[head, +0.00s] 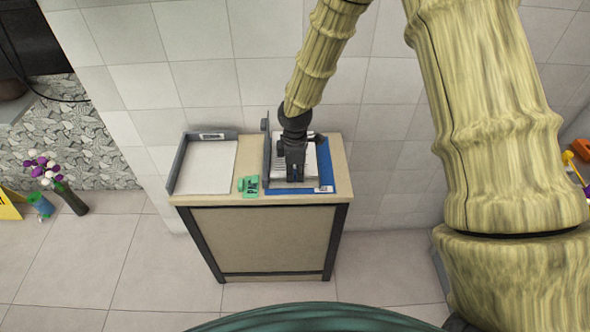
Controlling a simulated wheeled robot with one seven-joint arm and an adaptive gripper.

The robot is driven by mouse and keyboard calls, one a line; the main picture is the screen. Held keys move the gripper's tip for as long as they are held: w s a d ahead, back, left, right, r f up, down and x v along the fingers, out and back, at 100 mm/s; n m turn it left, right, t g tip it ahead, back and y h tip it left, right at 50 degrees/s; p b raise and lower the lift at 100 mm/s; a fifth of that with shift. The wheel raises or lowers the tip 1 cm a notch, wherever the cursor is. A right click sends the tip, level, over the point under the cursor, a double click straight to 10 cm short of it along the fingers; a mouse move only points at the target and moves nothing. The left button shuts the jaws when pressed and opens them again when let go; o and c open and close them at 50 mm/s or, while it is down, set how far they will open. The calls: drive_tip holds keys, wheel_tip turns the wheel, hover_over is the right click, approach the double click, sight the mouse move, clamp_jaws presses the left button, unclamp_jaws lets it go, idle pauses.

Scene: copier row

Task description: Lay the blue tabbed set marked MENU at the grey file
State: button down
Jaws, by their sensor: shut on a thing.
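A flat blue set (328,170) is under my gripper (294,181) at the right of the cabinet top. Pale striped sheets show on it, and a small white mark sits at its front right corner, too small to read. My gripper points down and is shut on the blue set; its fingers hide the middle of it. An upright grey-blue wall stands along its left side; I cannot tell what it belongs to. A grey file (177,165) with raised left and back sides stands at the left of the top, with white paper in it.
A green tabbed piece (249,186) with dark letters lies between the two, near the front edge of the cabinet top (244,165). Tiled wall stands close behind. A vase of flowers (72,198) and a yellow sign (9,205) are on the floor at left.

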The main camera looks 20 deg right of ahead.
sight(295, 180)
drive_tip(key=shift+f+b, duration=0.7)
drive_tip(key=shift+f, duration=1.35)
drive_tip(key=c, duration=1.3)
unclamp_jaws()
wheel_tip(295, 180, up, 12)
drive_tip(key=shift+s, duration=0.15)
drive_tip(key=shift+a+f, duration=0.1)
